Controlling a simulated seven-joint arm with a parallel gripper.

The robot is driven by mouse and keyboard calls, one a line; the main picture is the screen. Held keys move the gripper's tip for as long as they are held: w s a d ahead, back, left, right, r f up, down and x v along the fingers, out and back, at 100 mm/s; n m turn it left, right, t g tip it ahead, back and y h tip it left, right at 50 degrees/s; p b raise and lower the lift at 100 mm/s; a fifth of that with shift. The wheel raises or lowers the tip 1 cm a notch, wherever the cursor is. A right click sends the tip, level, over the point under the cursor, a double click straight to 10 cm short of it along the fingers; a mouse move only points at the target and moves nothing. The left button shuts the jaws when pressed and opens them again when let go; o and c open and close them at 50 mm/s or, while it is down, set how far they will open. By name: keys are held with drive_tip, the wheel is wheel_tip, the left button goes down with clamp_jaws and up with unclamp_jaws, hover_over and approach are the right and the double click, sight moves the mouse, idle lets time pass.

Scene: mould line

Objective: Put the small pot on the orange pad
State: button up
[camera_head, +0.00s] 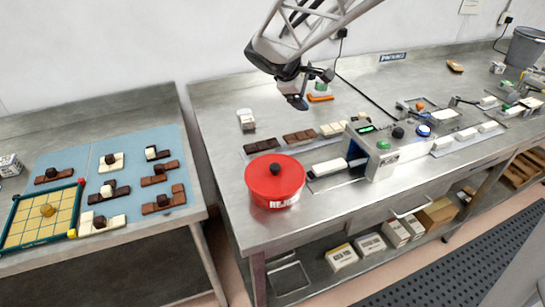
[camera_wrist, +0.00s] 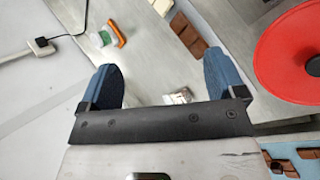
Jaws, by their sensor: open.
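A small white pot with green on it (camera_head: 321,88) stands on the steel table beyond my gripper (camera_head: 298,100). It also shows in the wrist view (camera_wrist: 102,38), at the upper left. A flat orange piece (camera_head: 320,97) lies right beside it, and also shows in the wrist view (camera_wrist: 117,33); it looks narrow, and I cannot tell whether it is the orange pad. No other clear orange pad shows. My gripper is above the table, its two blue fingers (camera_wrist: 160,62) spread wide with nothing between them.
A large red lidded container (camera_head: 288,188) stands at the table's front left. Chocolate bars (camera_head: 298,136) lie in a row behind it. A small whitish item (camera_head: 246,120) is at the left. A machine with buttons (camera_head: 385,150) stands to the right. A side table (camera_head: 190,172) holds blue mats.

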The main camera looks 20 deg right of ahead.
drive_tip(key=s+a+m+y, duration=0.2)
drive_tip(key=s+a, duration=0.3)
drive_tip(key=s, duration=0.4)
drive_tip(key=s+a+f+m+y, duration=0.1)
drive_tip(key=s+a+m+y, duration=0.2)
drive_tip(key=s+a, duration=0.3)
drive_tip(key=s+a+f+m+y, duration=0.1)
drive_tip(key=s+a+m, duration=0.3)
drive_tip(key=s, duration=0.8)
drive_tip(key=shift+a+y, duration=0.7)
drive_tip(key=shift+a, duration=0.05)
